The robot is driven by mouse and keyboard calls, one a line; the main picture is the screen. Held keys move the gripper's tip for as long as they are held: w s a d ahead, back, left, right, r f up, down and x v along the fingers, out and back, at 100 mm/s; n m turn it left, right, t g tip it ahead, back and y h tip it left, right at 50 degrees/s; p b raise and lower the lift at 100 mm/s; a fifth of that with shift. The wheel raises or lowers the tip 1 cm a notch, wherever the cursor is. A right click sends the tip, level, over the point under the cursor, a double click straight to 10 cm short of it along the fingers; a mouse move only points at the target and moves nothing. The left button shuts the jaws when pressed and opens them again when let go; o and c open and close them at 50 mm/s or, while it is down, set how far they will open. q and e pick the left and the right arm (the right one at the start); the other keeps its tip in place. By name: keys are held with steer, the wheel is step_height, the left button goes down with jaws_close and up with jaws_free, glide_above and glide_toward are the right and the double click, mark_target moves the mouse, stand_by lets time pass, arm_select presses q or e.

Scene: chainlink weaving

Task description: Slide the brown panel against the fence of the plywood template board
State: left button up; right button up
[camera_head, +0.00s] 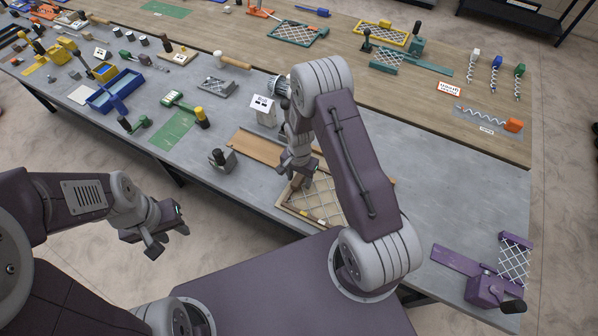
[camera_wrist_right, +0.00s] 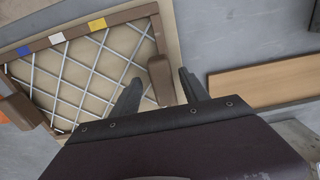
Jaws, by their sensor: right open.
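The brown panel (camera_wrist_right: 92,38) is a brown frame with a white diagonal lattice, and its rail carries blue, white and yellow marks. It lies on the tan plywood template board (camera_wrist_right: 173,40). In the head view the panel (camera_head: 325,200) is partly hidden by my right arm. My right gripper (camera_head: 295,186) is low over the panel. In the right wrist view its open fingers stand on either side of a brown block (camera_wrist_right: 161,78) at the panel's side, with visible gaps. I cannot clearly tell the fence from the frame. My left gripper (camera_head: 168,241) is open and empty, off the table's front edge.
A wooden plank (camera_head: 256,147) lies just beyond the board. A small grey block with a black knob (camera_head: 222,159) stands to the left, and a white labelled box (camera_head: 263,110) behind. A purple fixture (camera_head: 490,285) sits at the right.

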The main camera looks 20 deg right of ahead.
steer(key=shift+w+a+f, duration=0.1)
steer(key=shift+w, duration=0.15)
steer(key=shift+c, duration=1.2)
jaws_close()
steer(key=shift+w, duration=0.1)
steer(key=shift+w+d+b, duration=0.3)
steer(key=shift+w+d, duration=0.4)
steer(key=shift+d, duration=0.25)
steer(key=shift+w+d+b, duration=0.3)
steer(key=shift+w+d, duration=0.4)
steer(key=shift+d, duration=0.2)
steer(key=shift+o, duration=1.2)
jaws_free()
